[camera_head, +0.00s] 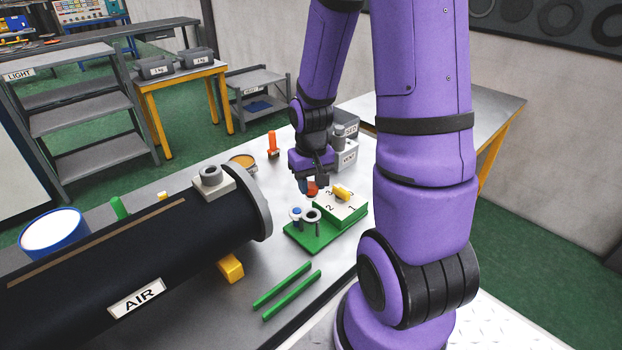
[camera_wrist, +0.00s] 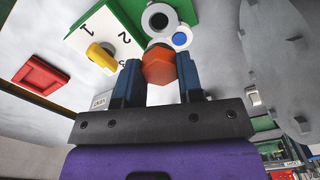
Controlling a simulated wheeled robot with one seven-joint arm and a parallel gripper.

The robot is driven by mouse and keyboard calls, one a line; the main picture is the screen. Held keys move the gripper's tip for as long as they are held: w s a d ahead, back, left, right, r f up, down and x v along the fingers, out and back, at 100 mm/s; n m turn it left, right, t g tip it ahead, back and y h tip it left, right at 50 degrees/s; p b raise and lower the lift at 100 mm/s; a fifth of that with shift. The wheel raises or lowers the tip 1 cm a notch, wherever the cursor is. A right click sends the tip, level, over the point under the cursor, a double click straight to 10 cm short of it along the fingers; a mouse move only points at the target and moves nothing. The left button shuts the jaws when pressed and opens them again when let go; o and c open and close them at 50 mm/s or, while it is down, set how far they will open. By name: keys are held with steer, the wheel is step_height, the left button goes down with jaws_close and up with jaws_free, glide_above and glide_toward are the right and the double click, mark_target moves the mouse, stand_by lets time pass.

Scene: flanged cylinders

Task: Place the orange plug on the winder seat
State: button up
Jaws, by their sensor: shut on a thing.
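My gripper (camera_head: 312,184) is shut on the orange plug (camera_wrist: 159,66), a faceted orange piece between two blue fingers (camera_wrist: 160,62) in the wrist view. In the head view the orange plug (camera_head: 313,189) shows just below the fingers, partly hidden by them. It is close to a green-based fixture (camera_head: 304,238). The fixture has a grey ring (camera_head: 312,215), a white post with a blue centre (camera_head: 296,212) and a white block (camera_head: 335,208) numbered 1, 2, 3 with a yellow knob (camera_head: 342,192). I cannot tell which part is the winder seat, or whether the plug touches anything.
A black cylinder (camera_head: 130,255) marked AIR, with a grey flange (camera_head: 254,205), lies left of the fixture. Two green rods (camera_head: 287,287) lie in front. An orange-red upright piece (camera_head: 273,146) stands behind. A red tray (camera_wrist: 42,76) shows in the wrist view.

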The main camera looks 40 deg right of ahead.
mark_target(311, 197)
steer(key=shift+f, duration=2.3)
steer(key=shift+f, duration=0.9)
steer(key=o, duration=1)
steer(key=shift+o, duration=0.2)
steer(key=shift+r, duration=0.1)
steer(key=shift+r, duration=5.3)
